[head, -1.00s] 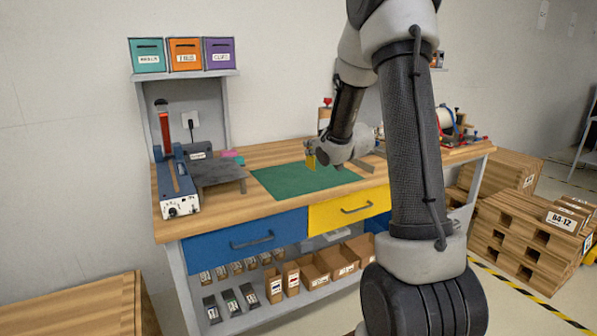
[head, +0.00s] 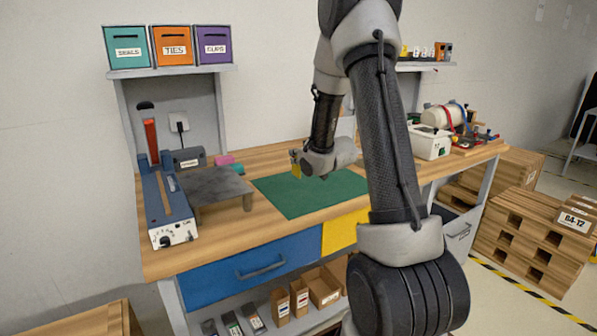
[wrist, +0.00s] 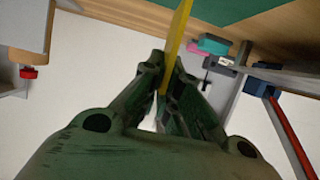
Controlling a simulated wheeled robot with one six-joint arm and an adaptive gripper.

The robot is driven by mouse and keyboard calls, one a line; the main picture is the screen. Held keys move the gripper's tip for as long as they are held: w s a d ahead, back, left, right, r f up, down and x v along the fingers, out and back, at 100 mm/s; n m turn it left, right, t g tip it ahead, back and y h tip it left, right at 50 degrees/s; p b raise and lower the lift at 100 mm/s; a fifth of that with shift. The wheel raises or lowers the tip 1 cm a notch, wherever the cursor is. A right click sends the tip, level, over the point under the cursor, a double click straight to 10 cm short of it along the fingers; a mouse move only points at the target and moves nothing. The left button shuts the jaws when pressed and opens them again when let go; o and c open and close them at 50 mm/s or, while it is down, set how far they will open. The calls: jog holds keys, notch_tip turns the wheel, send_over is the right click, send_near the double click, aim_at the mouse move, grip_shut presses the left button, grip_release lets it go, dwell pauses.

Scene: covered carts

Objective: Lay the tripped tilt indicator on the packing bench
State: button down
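A thin yellow piece, which I take to be the tilt indicator (wrist: 176,38), is pinched between the fingertips of my gripper (wrist: 166,72) in the wrist view. Whether it shows as tripped cannot be told. In the head view the yellow piece (head: 295,170) hangs from my gripper (head: 299,160) above the green mat. The packing bench (head: 270,157) has a wooden top with the green mat (head: 310,200) lying on it. Part of the bench is hidden behind my arm.
A blue sealer (head: 168,205) and a grey metal stand (head: 218,187) occupy the bench's left side. Pink and teal blocks (head: 225,160) lie behind the stand. A white box (head: 430,142) and a reel rack (head: 450,117) stand at right. The mat looks clear.

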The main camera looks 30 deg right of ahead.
aim_at(297, 169)
jog(key=shift+f, duration=2.25)
jog(key=shift+f, duration=0.1)
jog(key=shift+f, duration=0.15)
jog(key=c, duration=1.6)
grip_release()
jog(key=shift+c, duration=0.2)
